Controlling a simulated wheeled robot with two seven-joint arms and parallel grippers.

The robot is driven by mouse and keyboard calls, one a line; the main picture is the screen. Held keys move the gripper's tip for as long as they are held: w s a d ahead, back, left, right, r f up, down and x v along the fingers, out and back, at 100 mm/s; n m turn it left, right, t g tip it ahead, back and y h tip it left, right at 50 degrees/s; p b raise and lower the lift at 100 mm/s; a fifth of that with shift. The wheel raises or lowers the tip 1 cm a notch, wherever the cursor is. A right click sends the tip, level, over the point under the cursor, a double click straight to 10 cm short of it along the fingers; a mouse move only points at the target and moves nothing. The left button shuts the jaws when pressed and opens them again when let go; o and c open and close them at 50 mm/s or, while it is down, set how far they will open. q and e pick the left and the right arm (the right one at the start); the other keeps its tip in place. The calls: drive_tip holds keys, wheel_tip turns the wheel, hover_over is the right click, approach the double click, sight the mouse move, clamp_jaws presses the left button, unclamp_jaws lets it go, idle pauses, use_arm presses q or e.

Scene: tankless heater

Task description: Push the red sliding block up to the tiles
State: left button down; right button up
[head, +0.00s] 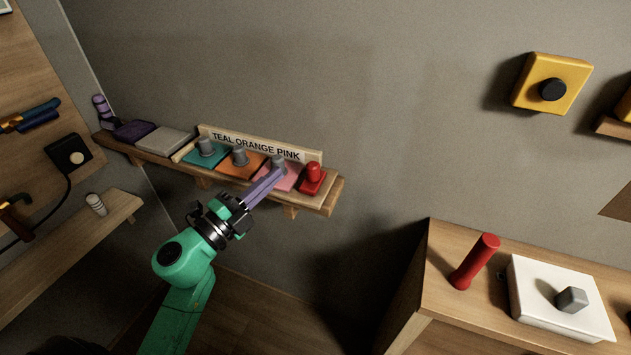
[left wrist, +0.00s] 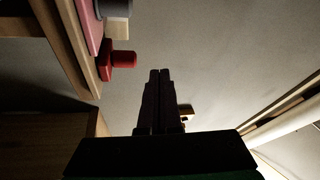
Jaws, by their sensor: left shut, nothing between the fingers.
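The red sliding block (head: 313,179), with a round red knob on top, sits at the right end of the wall shelf, just right of the pink tile (head: 284,180). Any gap between them is hard to judge. The orange tile (head: 242,165) and teal tile (head: 205,155) lie further left, each with a grey knob. A sign behind reads "TEAL ORANGE PINK". My left gripper (head: 279,175) is shut and empty; its purple fingers overlap the pink tile in the head view. In the left wrist view the shut fingers (left wrist: 160,75) point past the red block (left wrist: 118,62), apart from it. My right gripper is not seen.
The wooden shelf (head: 330,196) also bears a grey tile (head: 163,140) and a dark purple tile (head: 134,130) at left. A cabinet at lower right holds a red cylinder (head: 475,261) and a white box (head: 545,298). The wall between is clear.

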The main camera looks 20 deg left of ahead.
sight(315, 188)
use_arm(q)
drive_tip(key=s+d+f+m+g+h, duration=0.1)
drive_tip(key=d+f+m+g+h, duration=0.2)
drive_tip(key=d+f+m+g, duration=0.15)
drive_tip(key=shift+m, duration=0.45)
drive_tip(key=x, duration=0.3)
drive_tip(key=p+x, duration=0.1)
drive_tip(key=x, duration=0.2)
drive_tip(key=r+p+x, duration=0.1)
drive_tip(key=x, duration=0.2)
drive_tip(key=shift+s+d, duration=0.2)
drive_tip(key=shift+d, duration=0.1)
drive_tip(key=a, duration=0.1)
drive_tip(key=w+a, duration=0.1)
drive_tip(key=a, duration=0.1)
drive_tip(key=shift+w+a+f, duration=0.15)
drive_tip(key=shift+f, duration=0.05)
drive_tip(key=shift+a, duration=0.2)
